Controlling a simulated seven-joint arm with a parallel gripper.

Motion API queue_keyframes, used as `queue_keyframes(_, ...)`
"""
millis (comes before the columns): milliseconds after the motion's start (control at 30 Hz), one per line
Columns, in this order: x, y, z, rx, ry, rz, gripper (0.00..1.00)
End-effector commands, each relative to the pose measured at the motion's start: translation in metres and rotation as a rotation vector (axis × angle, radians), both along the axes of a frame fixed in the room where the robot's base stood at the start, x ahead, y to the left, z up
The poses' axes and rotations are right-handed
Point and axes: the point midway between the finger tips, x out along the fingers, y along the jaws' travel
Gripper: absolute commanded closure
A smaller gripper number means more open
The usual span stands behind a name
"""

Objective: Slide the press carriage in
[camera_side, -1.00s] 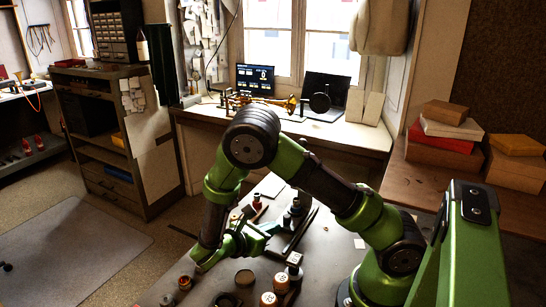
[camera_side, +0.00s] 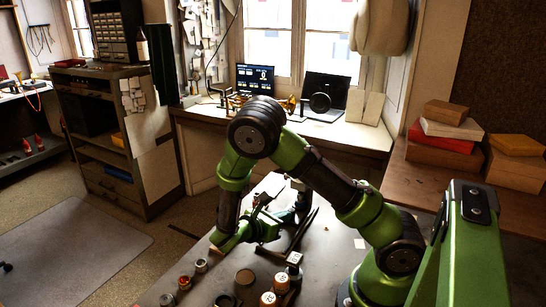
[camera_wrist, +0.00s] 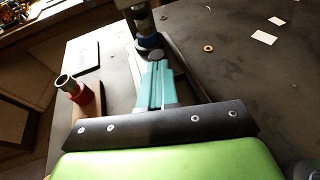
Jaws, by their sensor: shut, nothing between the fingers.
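The press carriage (camera_wrist: 155,85) is a teal, ribbed slide lying between dark rails in the wrist view. Its far end is close to the grey press post with a dark round foot (camera_wrist: 148,42). In the side view a bit of teal (camera_side: 287,215) shows just right of my gripper (camera_side: 268,226). My gripper is low over the bench, at the carriage's near side, and looks shut and empty. Its dark bolted bar and green body hide the near end of the carriage in the wrist view. I cannot tell whether the fingers touch the carriage.
A red jar with a metal top (camera_wrist: 78,92) stands left of the carriage. A brass ring (camera_wrist: 208,48) and white cards (camera_wrist: 265,37) lie right.

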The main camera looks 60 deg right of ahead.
Motion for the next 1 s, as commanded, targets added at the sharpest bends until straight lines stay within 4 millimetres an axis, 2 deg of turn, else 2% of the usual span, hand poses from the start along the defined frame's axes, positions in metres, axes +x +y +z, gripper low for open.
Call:
queue_keyframes(33,0.000,-0.008,0.000,-0.004,0.004,-0.002,1.00)
queue_keyframes(100,-0.001,-0.009,0.000,-0.005,0.005,-0.003,1.00)
queue_keyframes(367,0.001,-0.004,0.000,-0.006,0.007,0.000,1.00)
queue_keyframes(467,0.005,0.009,-0.001,-0.005,0.005,0.003,1.00)
queue_keyframes(600,0.012,0.041,-0.001,-0.001,0.000,0.008,1.00)
queue_keyframes(800,0.024,0.086,0.015,0.000,-0.003,0.006,1.00)
queue_keyframes(1000,0.032,0.118,0.025,-0.001,-0.002,0.004,1.00)
